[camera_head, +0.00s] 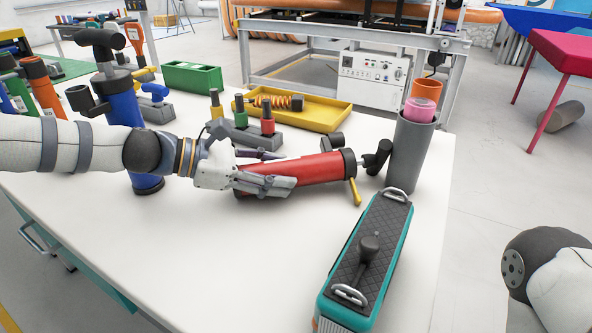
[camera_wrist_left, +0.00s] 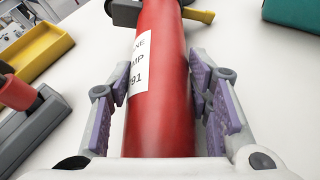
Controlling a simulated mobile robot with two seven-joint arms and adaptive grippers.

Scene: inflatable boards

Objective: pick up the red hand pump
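The red hand pump (camera_head: 312,170) lies on its side on the white table, its black cap and black handle (camera_head: 377,157) pointing right and a yellow foot bar beside the cap. In the left wrist view its red barrel (camera_wrist_left: 164,110) with a white label runs up the middle. My left gripper (camera_head: 282,178) is at the barrel's left part. Its purple-padded fingers (camera_wrist_left: 166,92) stand on either side of the barrel, open, with narrow gaps showing beside it. My right gripper is out of view; only part of my right arm shows at the lower right.
A blue pump (camera_head: 124,108) stands upright close behind my left forearm. A grey cylinder (camera_head: 408,150) holding rolls stands near the pump handle. A teal case (camera_head: 369,255) is in front right. A yellow tray (camera_head: 325,117) and a grey block with colored pegs are behind. The front-left table is clear.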

